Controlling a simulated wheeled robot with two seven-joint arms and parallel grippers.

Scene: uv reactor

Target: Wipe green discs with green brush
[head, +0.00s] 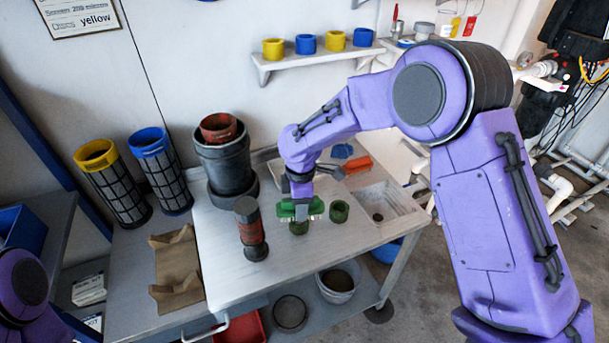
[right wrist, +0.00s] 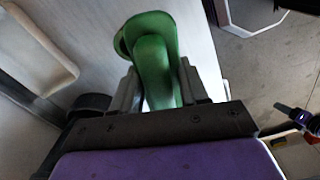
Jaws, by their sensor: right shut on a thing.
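My right gripper (head: 301,208) is shut on the green brush (head: 315,207) above the white table. In the right wrist view the green brush (right wrist: 155,65) shows between the two fingers. One green disc (head: 298,228) is directly below the brush and partly hidden by it; I cannot tell whether the bristles touch it. Another green disc (head: 339,211), ring-like and dark inside, stands just to the right, apart from the gripper. My left gripper is out of view; only part of my left arm shows at the lower left.
A dark cylinder with a red band (head: 250,230) stands left of the brush. A large black container (head: 226,160) is behind it. A sink (head: 378,210) is at the right, with a red-orange item (head: 357,164) behind.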

